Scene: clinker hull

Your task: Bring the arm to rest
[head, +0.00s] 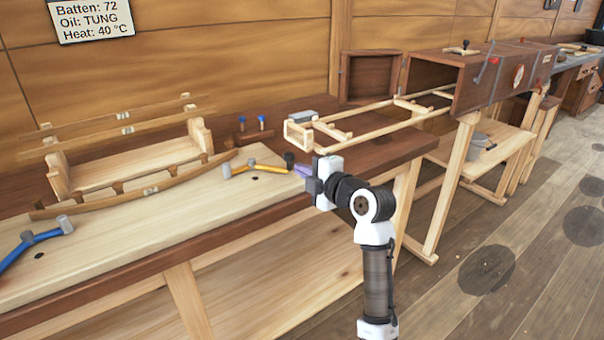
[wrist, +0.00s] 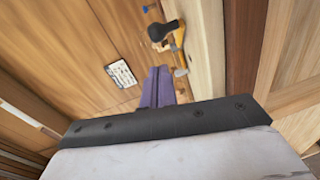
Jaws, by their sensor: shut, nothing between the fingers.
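My gripper (head: 303,171) is at the end of my raised arm, in front of the workbench's right part in the head view. Its purple fingers are together with nothing between them. They also show in the wrist view (wrist: 158,87), pointing away from the camera. The gripper is close to a yellow-handled tool (head: 255,167) that lies on the bench top. I cannot tell the exact gap between them. A black-headed tool (wrist: 163,31) shows beyond the fingertips in the wrist view.
The workbench (head: 400,146) carries a curved batten (head: 140,194), a wooden rack (head: 130,165) and a blue-handled hammer (head: 35,241). A pale rail frame (head: 370,120) runs into an open wooden box (head: 435,82). Open plank floor (head: 530,230) lies to the right.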

